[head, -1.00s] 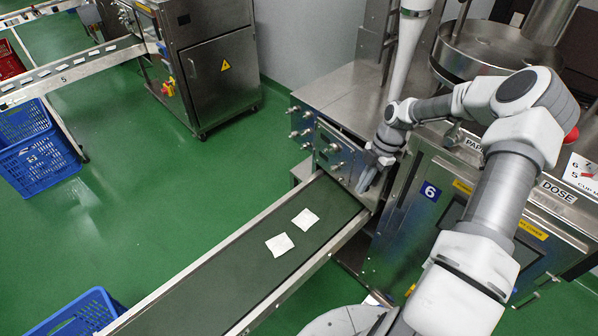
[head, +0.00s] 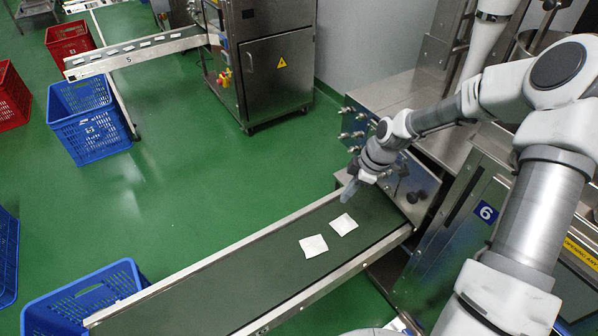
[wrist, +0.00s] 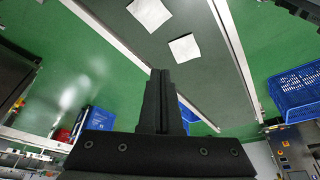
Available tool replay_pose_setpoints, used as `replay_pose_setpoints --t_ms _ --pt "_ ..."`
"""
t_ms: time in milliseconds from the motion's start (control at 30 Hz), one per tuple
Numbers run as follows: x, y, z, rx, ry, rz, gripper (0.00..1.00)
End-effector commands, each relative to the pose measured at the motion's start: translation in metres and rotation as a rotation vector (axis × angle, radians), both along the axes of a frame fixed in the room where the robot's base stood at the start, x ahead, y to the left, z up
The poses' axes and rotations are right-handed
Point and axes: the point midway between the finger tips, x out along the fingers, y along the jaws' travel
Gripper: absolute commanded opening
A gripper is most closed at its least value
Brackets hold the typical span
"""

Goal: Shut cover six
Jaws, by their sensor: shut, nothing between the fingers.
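Machine six carries a blue label "6" (head: 486,212) on its front, at the right of the head view. A metal panel with dark knobs (head: 418,196) sits at the machine's end above the belt, partly hidden behind my wrist. I cannot tell for sure which part is cover six, or how far open it stands. My gripper (head: 348,191) is shut and empty, just left of the panel and above the upper end of the belt. In the wrist view its fingers (wrist: 160,100) are together, pointing towards the belt, apart from the teabags.
Two white teabags (head: 314,246) lie on the green conveyor belt (head: 240,285), which has raised metal rails. Blue crates (head: 90,135) stand on the green floor at left, and line five's belt (head: 130,60) is behind.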

Motion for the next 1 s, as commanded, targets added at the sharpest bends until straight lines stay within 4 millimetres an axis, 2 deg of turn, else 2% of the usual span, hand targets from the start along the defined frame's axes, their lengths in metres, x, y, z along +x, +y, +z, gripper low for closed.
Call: replay_pose_setpoints --t_ms 33,200,500,800,1000 --pt "0.004 0.011 -0.005 -0.002 -0.002 -0.029 0.0" --pt "0.017 0.041 -0.004 -0.001 -0.004 -0.152 0.0" --pt "0.046 0.082 -0.003 0.0 -0.005 -0.342 0.0" --pt "0.077 0.113 -0.002 0.001 -0.003 -0.514 0.0" --pt "0.093 0.124 -0.001 0.0 -0.001 -0.592 0.0"
